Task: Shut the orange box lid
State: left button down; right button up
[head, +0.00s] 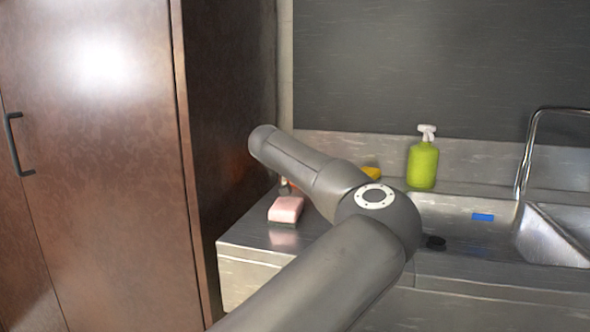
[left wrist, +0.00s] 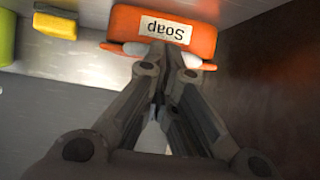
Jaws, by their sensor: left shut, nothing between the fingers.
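In the left wrist view an orange box (left wrist: 206,38) with a white label reading "Soap", upside down in the picture, stands at the top middle. A thin orange edge and white pieces show just below its labelled face. How far its lid is open I cannot tell. My left gripper (left wrist: 161,52) is shut and empty, its fingertips over the lower edge of the labelled face. Whether they touch it is unclear. In the head view my left arm hides nearly all of the box and the gripper. My right gripper is in neither view.
A pink sponge (head: 286,208) lies near the counter's left front edge. A yellow block (left wrist: 55,22) lies beside the box. A green spray bottle (head: 422,163) stands behind the sink (head: 460,215). A tall brown cabinet (head: 105,170) closes off the left side.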

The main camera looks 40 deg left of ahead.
pick_arm(q)
jog(key=v, duration=1.2)
jog(key=shift+f, duration=0.1)
